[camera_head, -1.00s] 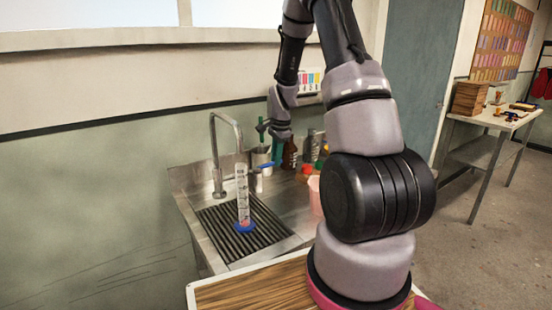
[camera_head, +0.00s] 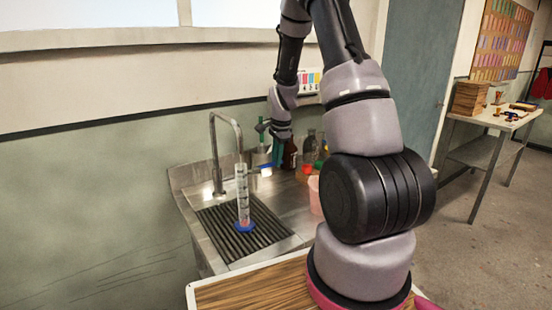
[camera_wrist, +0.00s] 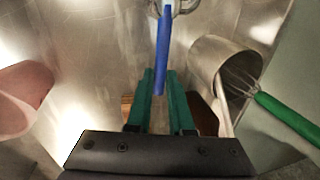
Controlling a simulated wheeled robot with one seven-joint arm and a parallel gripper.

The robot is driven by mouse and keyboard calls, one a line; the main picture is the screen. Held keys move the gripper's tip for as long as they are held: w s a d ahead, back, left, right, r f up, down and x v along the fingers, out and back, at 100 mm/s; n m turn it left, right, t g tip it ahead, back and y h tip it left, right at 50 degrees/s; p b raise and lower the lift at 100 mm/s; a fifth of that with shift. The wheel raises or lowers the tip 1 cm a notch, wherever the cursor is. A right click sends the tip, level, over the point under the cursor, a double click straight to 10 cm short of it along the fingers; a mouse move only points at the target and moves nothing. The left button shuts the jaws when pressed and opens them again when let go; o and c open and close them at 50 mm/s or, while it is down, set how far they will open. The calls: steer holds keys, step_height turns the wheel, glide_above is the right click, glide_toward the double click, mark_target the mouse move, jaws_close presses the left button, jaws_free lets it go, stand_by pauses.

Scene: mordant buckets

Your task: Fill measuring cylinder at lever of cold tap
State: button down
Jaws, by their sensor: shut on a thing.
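The clear measuring cylinder (camera_head: 242,190) stands upright on its blue foot on the dark ribbed drain grid of the sink. The curved end of the metal spout (camera_head: 226,118) is just above its mouth. The blue lever (camera_head: 266,167) of the cold tap is right of the cylinder. My gripper (camera_head: 279,152) is at the lever, and its green fingers are shut on it. In the wrist view the blue lever (camera_wrist: 162,50) runs between the fingertips of my gripper (camera_wrist: 160,74). I cannot tell the water level in the cylinder.
A metal pot (camera_wrist: 214,62) with a green-handled whisk (camera_wrist: 285,118) stands close beside my fingers. Brown bottles (camera_head: 290,153) and other bottles stand behind. A pink container (camera_head: 314,194) is at the sink's right. A wooden-topped table (camera_head: 250,291) is in front.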

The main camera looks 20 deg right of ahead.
steer(key=shift+s+m, duration=0.55)
steer(key=shift+m, duration=0.35)
steer(key=c, duration=0.8)
jaws_free()
steer(key=shift+r, duration=0.15)
steer(key=r, duration=0.3)
steer(key=s+r, duration=0.1)
steer(key=r, duration=0.3)
steer(key=s+r, duration=0.1)
steer(key=r, duration=0.2)
steer(key=shift+s+r, duration=0.1)
steer(key=shift+r, duration=0.05)
